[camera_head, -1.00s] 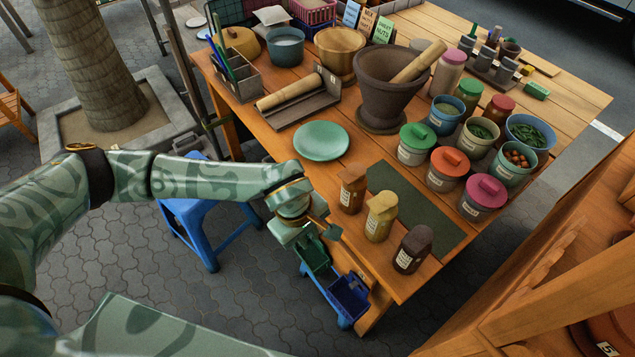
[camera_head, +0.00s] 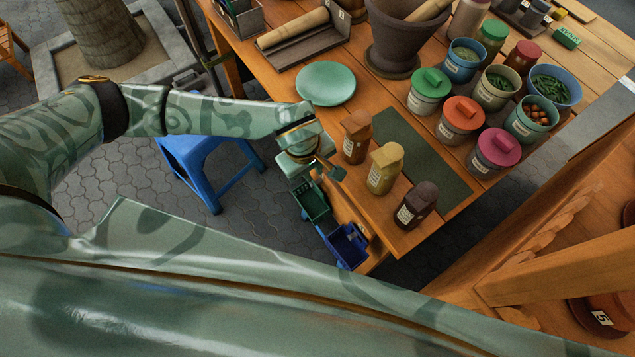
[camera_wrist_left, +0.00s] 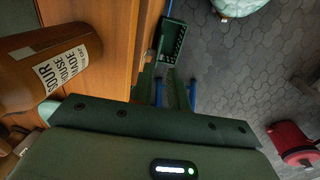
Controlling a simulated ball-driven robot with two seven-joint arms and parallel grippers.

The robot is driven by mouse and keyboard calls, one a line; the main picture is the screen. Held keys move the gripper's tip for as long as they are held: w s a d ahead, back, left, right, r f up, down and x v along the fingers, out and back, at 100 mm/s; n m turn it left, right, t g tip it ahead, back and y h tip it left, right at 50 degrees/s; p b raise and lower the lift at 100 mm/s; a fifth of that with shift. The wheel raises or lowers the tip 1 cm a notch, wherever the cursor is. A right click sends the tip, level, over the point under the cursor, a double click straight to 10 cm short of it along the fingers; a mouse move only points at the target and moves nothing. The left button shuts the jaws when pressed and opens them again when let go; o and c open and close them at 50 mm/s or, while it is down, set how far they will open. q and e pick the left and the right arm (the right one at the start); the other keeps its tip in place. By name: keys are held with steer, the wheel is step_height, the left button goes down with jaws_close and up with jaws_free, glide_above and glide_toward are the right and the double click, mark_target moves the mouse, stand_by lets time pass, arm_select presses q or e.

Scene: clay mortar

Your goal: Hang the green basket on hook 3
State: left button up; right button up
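The green basket (camera_head: 312,203) hangs at the front side of the table, just below my left gripper (camera_head: 322,176). In the left wrist view the green basket (camera_wrist_left: 173,42) shows beyond the fingers. My left gripper (camera_wrist_left: 163,92) looks open there, with a gap between its fingers; I see nothing clearly held. A dark blue basket (camera_head: 348,246) hangs beside the green one, to its lower right. The hooks are too small or hidden to tell apart, and I cannot read a hook 3. My right gripper is not in view.
Three spice jars (camera_head: 383,168) stand near the table edge, close to my left gripper; a labelled brown jar (camera_wrist_left: 45,68) is close in the wrist view. A blue stool (camera_head: 205,160) stands at left. A wooden shelf (camera_head: 560,270) is at right.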

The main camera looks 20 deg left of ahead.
mark_target(318, 188)
arm_select(q)
steer(key=f+b, duration=0.1)
steer(key=f, duration=0.3)
steer(key=w+f+b, duration=0.1)
steer(key=f, duration=0.2)
steer(key=d+f+b, duration=0.1)
steer(key=f, duration=0.3)
steer(key=shift+w+f+b, duration=0.15)
steer(key=shift+f+b, duration=0.15)
steer(key=shift+b, duration=0.05)
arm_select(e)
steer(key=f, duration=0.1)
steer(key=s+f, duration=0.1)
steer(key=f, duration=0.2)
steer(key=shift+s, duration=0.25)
arm_select(q)
jaws_close()
